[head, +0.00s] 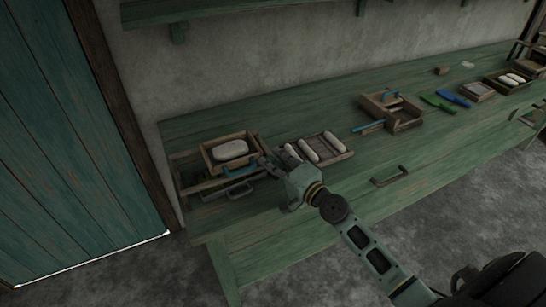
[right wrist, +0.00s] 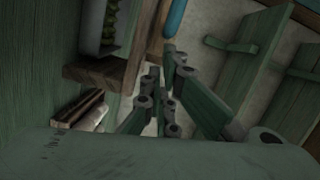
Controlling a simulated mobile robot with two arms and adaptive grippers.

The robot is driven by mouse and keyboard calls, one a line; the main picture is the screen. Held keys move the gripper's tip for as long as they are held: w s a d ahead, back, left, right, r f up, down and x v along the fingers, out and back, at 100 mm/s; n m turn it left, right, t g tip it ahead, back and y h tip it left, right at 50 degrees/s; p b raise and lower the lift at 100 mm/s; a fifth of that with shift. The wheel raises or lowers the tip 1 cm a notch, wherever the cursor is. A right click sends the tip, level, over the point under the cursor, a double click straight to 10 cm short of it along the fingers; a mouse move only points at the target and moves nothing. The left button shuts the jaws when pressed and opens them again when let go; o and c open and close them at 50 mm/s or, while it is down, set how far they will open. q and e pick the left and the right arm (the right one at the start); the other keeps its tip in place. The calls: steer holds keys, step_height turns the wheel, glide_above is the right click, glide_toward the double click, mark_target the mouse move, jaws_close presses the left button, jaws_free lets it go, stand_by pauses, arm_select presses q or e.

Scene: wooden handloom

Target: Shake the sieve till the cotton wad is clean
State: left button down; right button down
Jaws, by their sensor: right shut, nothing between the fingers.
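The sieve, a small wooden box frame (head: 206,158), sits at the left end of the green bench. A pale oval cotton wad (head: 230,150) lies inside it. A blue handle (head: 238,171) is at the sieve's front side. My right gripper (head: 264,164) is close to the sieve's right front corner, beside the blue handle. Its fingers (right wrist: 163,85) are shut and empty in the right wrist view, where a blue bar end (right wrist: 175,16) shows beyond them. Whether the gripper touches the sieve is unclear. My left gripper is out of view.
A slatted wooden tray (head: 315,150) with pale rolls lies just right of my gripper. An open wooden box (head: 404,121) with blue-handled items, green (head: 437,103) and blue (head: 453,98) tools stand farther right. A shelf (head: 185,10) hangs above. The bench front middle is clear.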

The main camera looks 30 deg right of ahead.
mark_target(255, 167)
steer(key=shift+f, duration=0.1)
steer(key=a+p, duration=0.2)
steer(key=a, duration=0.3)
steer(key=shift+a, duration=0.5)
steer(key=shift+d, duration=0.1)
